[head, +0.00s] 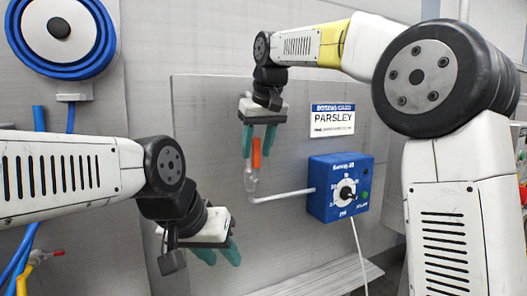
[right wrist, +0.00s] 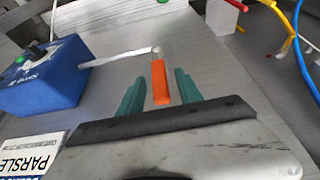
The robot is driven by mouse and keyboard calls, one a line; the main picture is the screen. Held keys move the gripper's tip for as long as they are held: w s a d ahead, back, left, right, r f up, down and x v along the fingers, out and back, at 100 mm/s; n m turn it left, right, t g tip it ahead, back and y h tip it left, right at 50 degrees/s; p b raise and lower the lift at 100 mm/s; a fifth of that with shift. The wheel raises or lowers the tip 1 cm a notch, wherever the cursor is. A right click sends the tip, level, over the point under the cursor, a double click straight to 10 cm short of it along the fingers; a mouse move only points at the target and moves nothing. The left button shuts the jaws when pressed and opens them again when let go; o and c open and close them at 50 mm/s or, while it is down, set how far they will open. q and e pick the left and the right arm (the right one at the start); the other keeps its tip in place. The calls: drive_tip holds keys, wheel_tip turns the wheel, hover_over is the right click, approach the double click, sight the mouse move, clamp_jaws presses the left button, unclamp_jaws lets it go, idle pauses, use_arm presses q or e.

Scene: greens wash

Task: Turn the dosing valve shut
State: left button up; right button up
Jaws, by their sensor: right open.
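The dosing valve's orange lever (head: 257,153) stands upright above a pale fitting (head: 251,180) on a white pipe in the head view. My right gripper (head: 259,154) comes down from above with its green fingers open. In the right wrist view the orange lever (right wrist: 159,82) lies between the two fingers of the right gripper (right wrist: 158,84), with a gap on each side. The fingers do not appear to touch it. My left gripper (head: 218,258) is lower, below the valve, with its fingers apart and nothing visible between them.
A blue box (head: 333,187) with a dial stands right of the valve, joined by the white pipe (head: 283,196). A PARSLEY sign (head: 332,119) is on the panel above it. A blue round reel (head: 60,30) is at upper left. Blue hoses (head: 22,258) hang at lower left.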

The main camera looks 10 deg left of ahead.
drive_tip(key=shift+w+a+f, duration=0.1)
drive_tip(key=shift+w+f, duration=0.05)
drive_tip(key=shift+f, duration=0.3)
clamp_jaws()
idle(1.1)
